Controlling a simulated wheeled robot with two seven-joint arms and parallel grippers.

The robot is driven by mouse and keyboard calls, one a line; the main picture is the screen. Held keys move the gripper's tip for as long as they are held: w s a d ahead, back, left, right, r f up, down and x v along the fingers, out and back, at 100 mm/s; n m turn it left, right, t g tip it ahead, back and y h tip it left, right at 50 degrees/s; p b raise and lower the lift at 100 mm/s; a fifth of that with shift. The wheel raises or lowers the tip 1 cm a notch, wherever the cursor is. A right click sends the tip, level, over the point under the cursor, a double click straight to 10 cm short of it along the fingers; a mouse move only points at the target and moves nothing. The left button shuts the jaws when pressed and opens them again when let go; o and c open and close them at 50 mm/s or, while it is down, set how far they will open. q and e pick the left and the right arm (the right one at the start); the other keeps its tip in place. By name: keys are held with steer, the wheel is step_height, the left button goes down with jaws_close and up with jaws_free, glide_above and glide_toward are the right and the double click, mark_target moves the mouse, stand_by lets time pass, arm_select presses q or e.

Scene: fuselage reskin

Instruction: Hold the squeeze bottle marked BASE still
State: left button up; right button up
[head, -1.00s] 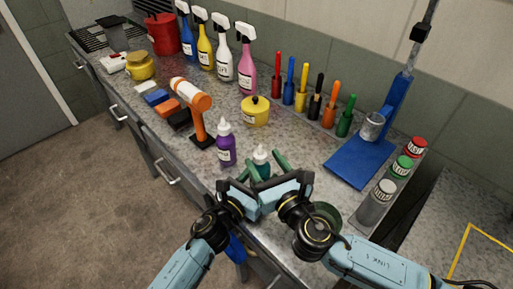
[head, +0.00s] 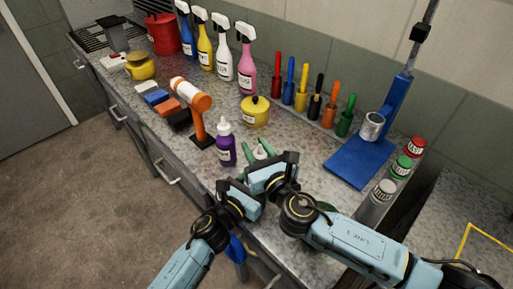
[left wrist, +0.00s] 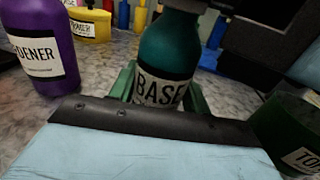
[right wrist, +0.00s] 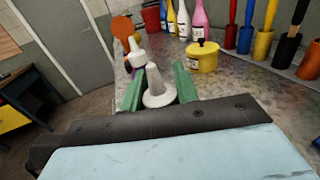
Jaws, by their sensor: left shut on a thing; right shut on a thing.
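The teal squeeze bottle marked BASE (left wrist: 168,62) stands upright on the bench in the left wrist view, its label facing that camera. My left gripper (left wrist: 165,90) is shut on its body, one green finger on each side. My right gripper (right wrist: 158,88) is shut at the white nozzle top (right wrist: 155,92) of the bottle, with its green fingers on either side. In the head view, the grippers hide most of the bottle; only its pale tip (head: 259,152) shows between the right fingers.
A purple bottle (head: 226,145) stands close to the left of the grippers, with an orange-headed hammer (head: 195,110) behind it. A green container (left wrist: 290,128) is close on the right. A blue stand (head: 358,162) and labelled cans (head: 378,203) are farther right.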

steer(key=shift+m+t+h, duration=0.5)
steer(key=shift+m+h, duration=0.5)
steer(key=shift+h, duration=0.3)
steer(key=shift+c, duration=0.3)
steer(key=m+h, duration=0.2)
steer(key=h, duration=0.2)
steer(key=shift+w+d+m+t+h, duration=0.1)
steer(key=shift+d+m+t+h, duration=0.2)
steer(key=shift+d+m+t, duration=0.1)
steer(key=o, duration=1)
steer(key=s, duration=1.2)
steer(key=shift+d, duration=0.2)
